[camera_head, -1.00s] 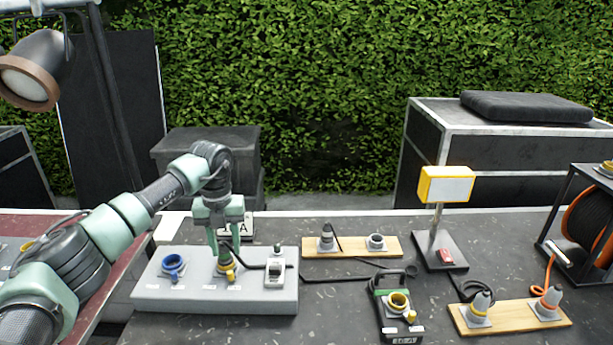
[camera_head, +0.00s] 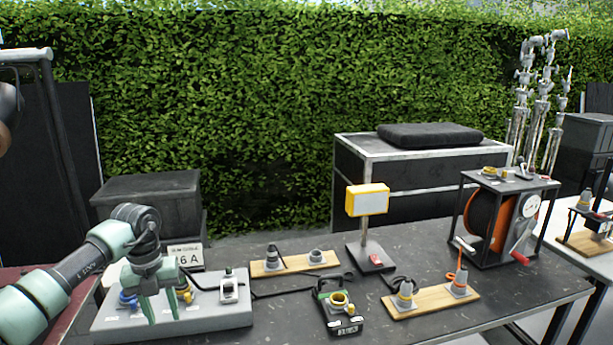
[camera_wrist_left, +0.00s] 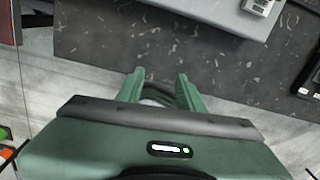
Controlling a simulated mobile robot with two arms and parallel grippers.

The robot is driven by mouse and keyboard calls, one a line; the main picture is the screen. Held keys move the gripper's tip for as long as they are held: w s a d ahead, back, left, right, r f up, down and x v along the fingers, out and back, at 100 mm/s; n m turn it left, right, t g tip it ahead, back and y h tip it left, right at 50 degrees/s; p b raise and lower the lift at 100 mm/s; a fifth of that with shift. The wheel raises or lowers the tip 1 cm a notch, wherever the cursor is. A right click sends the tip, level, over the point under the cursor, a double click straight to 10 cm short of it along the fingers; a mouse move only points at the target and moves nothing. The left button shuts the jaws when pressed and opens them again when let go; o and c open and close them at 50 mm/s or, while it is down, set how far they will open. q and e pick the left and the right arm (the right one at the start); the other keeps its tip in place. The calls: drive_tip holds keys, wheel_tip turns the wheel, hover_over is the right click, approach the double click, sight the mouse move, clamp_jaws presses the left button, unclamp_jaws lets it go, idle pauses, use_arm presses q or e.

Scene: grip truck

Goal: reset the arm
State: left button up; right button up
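My left gripper (camera_head: 160,307) is in front of the grey socket box (camera_head: 215,319) in the head view and covers part of it. In the left wrist view its two green fingers (camera_wrist_left: 159,92) are apart with nothing between them. The floor shows below them, and the table edge lies beyond. On the box, a blue socket (camera_head: 128,301) and a yellow connector (camera_head: 186,294) show beside the gripper, with a grey switch block (camera_head: 229,287) to the right.
The dark table (camera_head: 290,312) holds a wooden board with sockets (camera_head: 296,264), a yellow-framed lamp (camera_head: 367,200), a black device with a yellow socket (camera_head: 339,311), another board with plugs (camera_head: 432,300) and an orange cable reel (camera_head: 500,218). Cables run between them.

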use_arm(q)
drive_tip(key=d+f+m+t+h, duration=0.3)
drive_tip(key=d+h, duration=0.6)
drive_tip(key=d, duration=1.6)
drive_tip(key=s+d+r+n+t+h, duration=0.45)
drive_tip(key=d+r+h, duration=0.25)
drive_tip(key=d+r, duration=0.3)
drive_tip(key=w+a+n+t+y, duration=0.1)
drive_tip(key=a+n+t+y, duration=0.9)
drive_tip(key=n, duration=0.7)
drive_tip(key=s+a+f+n+g+y, duration=0.25)
drive_tip(key=s+a+f+n, duration=0.2)
drive_tip(key=f, duration=0.25)
drive_tip(key=s+a+f+n+g+y, duration=0.2)
drive_tip(key=s+a+f+n+y, duration=0.15)
drive_tip(key=a+f, duration=0.25)
drive_tip(key=s+a+f+n+g, duration=0.15)
drive_tip(key=s+f+g, duration=0.4)
drive_tip(key=s, duration=0.65)
drive_tip(key=s+a+f+n+g, duration=0.15)
drive_tip(key=s+f+g, duration=0.35)
drive_tip(key=s, duration=0.6)
wheel_tip(320, 180, down, 25)
drive_tip(key=s, duration=0.2)
drive_tip(key=s+a+f+g, duration=0.1)
drive_tip(key=s+a+f, duration=0.1)
drive_tip(key=s+f, duration=1.5)
drive_tip(key=shift+s+a+f+g, duration=0.35)
drive_tip(key=shift+a+f, duration=0.05)
drive_tip(key=shift+f, duration=0.2)
